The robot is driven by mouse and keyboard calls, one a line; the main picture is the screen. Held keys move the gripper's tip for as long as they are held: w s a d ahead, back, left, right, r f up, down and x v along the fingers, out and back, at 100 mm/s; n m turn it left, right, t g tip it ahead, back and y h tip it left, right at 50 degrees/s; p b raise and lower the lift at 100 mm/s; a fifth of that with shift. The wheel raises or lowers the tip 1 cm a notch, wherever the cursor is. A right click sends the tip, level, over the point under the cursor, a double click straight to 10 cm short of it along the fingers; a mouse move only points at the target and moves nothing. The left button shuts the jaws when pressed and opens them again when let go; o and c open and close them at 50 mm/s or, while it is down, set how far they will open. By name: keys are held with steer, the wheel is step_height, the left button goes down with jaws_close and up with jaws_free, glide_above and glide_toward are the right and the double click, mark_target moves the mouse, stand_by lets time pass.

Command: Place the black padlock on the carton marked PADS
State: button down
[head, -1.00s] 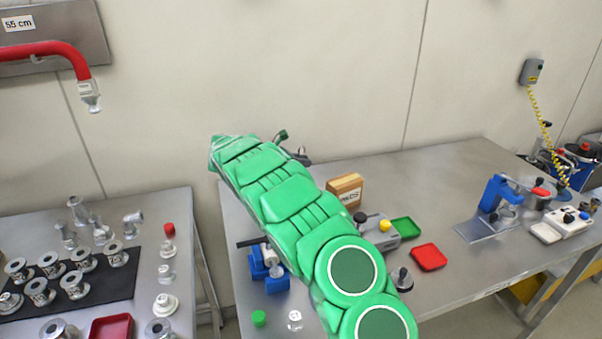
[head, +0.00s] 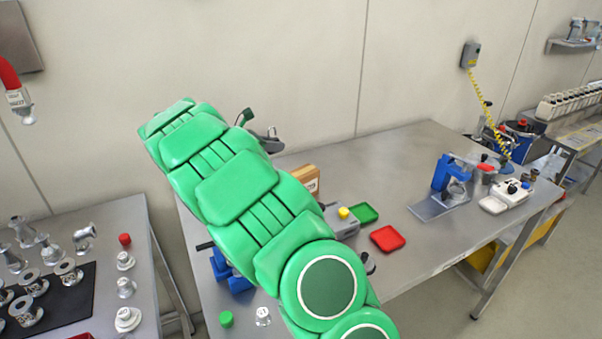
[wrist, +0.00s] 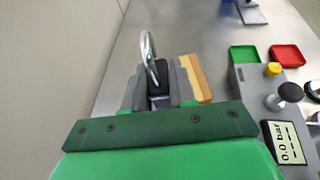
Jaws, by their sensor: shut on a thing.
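My gripper (wrist: 160,88) is shut on the black padlock (wrist: 155,68), with its silver shackle standing up above the fingers in the wrist view. Only part of the dark body shows between the fingers.
Right of the carton are a grey gauge unit (head: 340,222) with a yellow knob, a green tray (head: 363,213) and a red tray (head: 387,238). A blue press (head: 447,180) stands further right. The bench (head: 370,160) behind the trays is clear.

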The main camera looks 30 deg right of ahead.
steer(key=s+d+r+m+g, duration=0.1)
steer(key=s+d+r, duration=0.15)
steer(key=s, duration=0.55)
steer(key=s+d+r+m+g, duration=0.1)
steer(key=s+r, duration=0.2)
steer(key=s, duration=0.6)
glide_above(301, 172)
steer(key=s, duration=0.2)
steer(key=f, duration=0.7)
steer(key=shift+w+a+f, duration=0.25)
steer(key=shift+f, duration=0.1)
steer(key=shift+w+d+f, duration=0.15)
steer(key=shift+w+f, duration=0.25)
steer(key=shift+f, duration=0.2)
steer(key=shift+w+d+f, duration=0.1)
steer(key=shift+w+f, duration=0.25)
steer(key=shift+f, duration=1.5)
steer(key=shift+f, duration=0.1)
steer(key=c, duration=0.9)
jaws_free()
